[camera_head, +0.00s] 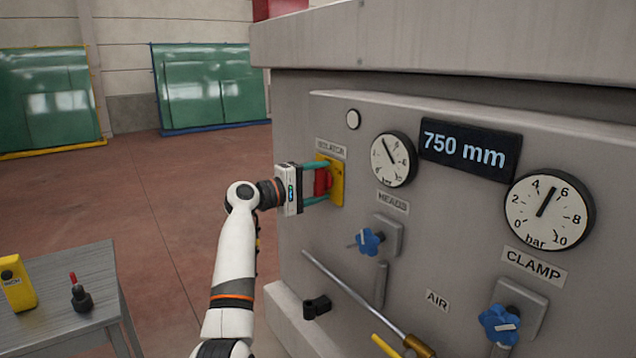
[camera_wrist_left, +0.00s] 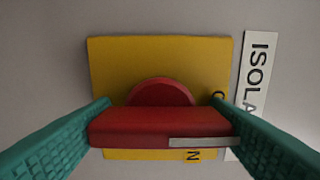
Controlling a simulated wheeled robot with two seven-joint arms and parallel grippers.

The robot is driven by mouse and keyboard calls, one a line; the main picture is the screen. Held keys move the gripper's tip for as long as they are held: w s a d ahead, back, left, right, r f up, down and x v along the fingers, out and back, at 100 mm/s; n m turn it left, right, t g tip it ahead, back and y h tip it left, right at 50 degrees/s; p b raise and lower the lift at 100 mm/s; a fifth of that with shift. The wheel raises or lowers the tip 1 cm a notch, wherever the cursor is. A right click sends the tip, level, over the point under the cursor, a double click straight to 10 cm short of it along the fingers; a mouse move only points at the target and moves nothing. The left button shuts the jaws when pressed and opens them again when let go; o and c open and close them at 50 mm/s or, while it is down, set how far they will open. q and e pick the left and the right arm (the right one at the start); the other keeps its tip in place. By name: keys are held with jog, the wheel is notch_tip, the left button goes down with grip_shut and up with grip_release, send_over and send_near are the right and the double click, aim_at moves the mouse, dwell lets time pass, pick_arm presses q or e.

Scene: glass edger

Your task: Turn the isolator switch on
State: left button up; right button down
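The isolator switch is a red rotary handle (camera_head: 322,182) on a yellow plate (camera_head: 337,184), on the machine's grey front under an ISOLATOR label (camera_head: 331,148). In the left wrist view the red handle (camera_wrist_left: 160,128) lies crosswise over a round red base (camera_wrist_left: 162,93), with a pale stripe at its right end. My left gripper (camera_head: 318,183) is at the switch, its two teal fingers on either side of the handle. In the left wrist view the fingertips (camera_wrist_left: 162,110) reach both handle ends and appear to touch them. Plate lettering is partly hidden. My right gripper is not in view.
Right of the switch are a HEADS gauge (camera_head: 393,159), a 750 mm display (camera_head: 464,150), a CLAMP gauge (camera_head: 549,210) and blue knobs (camera_head: 369,241). A rod (camera_head: 352,294) slants below. A grey table (camera_head: 72,322) at left holds a yellow device (camera_head: 17,284).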

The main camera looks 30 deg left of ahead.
pick_arm(q)
jog(key=c, duration=0.4)
jog(key=shift+f+m+b, duration=0.25)
jog(key=shift+m+b, duration=0.45)
jog(key=shift+b, duration=0.3)
jog(key=m+b, duration=0.7)
jog(key=shift+m, duration=0.3)
jog(key=shift+r+m+b, duration=0.1)
jog(key=shift+m+b, duration=0.6)
jog(key=shift+m, duration=0.8)
jog(key=o, duration=1)
jog(key=shift+r, duration=0.1)
